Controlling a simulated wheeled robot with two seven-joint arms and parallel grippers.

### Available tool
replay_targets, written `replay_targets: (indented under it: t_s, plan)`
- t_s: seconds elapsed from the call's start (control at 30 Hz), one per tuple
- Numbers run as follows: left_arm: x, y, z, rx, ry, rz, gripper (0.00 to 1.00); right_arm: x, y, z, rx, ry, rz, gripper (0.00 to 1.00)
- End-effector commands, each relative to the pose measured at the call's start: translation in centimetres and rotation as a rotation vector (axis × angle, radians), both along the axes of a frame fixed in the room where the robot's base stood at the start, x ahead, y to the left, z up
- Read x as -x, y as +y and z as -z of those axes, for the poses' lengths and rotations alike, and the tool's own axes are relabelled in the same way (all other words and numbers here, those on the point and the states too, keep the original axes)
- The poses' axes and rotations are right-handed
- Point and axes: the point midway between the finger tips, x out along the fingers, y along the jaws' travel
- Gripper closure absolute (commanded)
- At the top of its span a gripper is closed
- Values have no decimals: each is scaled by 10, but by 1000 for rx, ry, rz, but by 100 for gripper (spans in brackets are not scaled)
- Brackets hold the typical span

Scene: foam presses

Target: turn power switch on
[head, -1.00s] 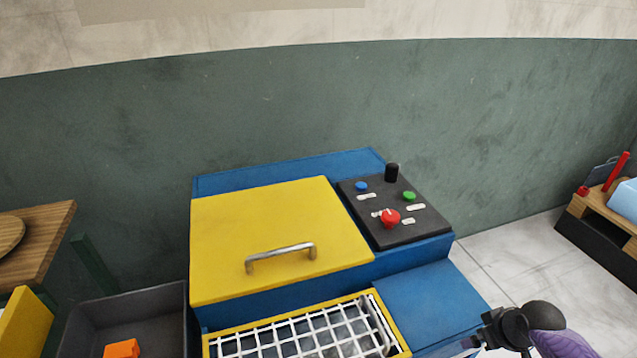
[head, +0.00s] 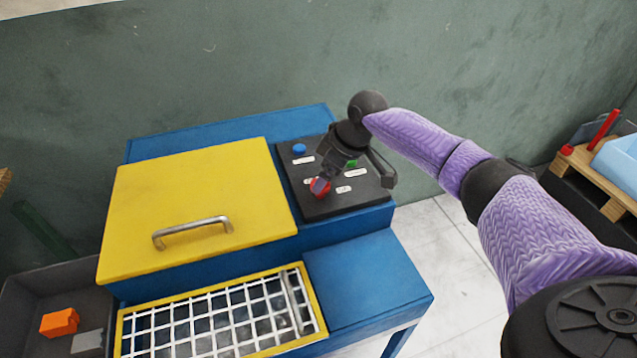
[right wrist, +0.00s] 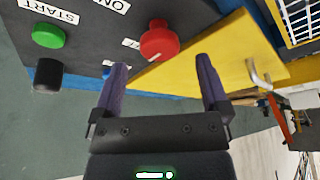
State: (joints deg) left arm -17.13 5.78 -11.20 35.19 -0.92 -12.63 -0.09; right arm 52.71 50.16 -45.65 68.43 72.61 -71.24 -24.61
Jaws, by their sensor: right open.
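The black control panel (head: 345,200) sits on the right of the blue press. It carries a red knob (head: 320,187), a blue button (head: 299,149) and a green button (head: 351,163). My right gripper (head: 354,180) is open and empty over the panel, its fingers spread. In the right wrist view the red knob (right wrist: 159,40) lies just beyond and between the fingertips (right wrist: 161,68), apart from them. The green button (right wrist: 48,35), labelled START, and a black knob (right wrist: 47,75) are left of the fingers. An ON label (right wrist: 110,5) is near the red knob. My left gripper is out of view.
A yellow lid (head: 195,205) with a metal handle (head: 192,231) is left of the panel. A white grid (head: 215,318) and a flat blue surface (head: 365,280) lie in front. A grey bin (head: 25,290) holds an orange block (head: 60,322). A wooden pallet stands at right (head: 590,170).

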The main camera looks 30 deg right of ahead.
Motion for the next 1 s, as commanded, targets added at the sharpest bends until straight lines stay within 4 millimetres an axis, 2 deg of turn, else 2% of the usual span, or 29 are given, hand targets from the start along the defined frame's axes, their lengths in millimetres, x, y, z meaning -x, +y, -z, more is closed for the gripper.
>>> replay_targets:
  t_s: [0.03, 0.17, 0.47, 0.9, 1.0]
  plan:
    - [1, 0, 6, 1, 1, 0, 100, -3, 2, 12, 0, 4, -1, 5]
    - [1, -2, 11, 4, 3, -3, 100, -8, 5, 27, 1, 2, 0, 5]
    - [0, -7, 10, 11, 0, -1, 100, -10, 6, 29, 2, 0, 1, 5]
    - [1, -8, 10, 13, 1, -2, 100, -10, 6, 29, 1, 0, 0, 98]
    - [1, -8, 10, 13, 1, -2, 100, -10, 6, 29, 1, 0, 3, 98]
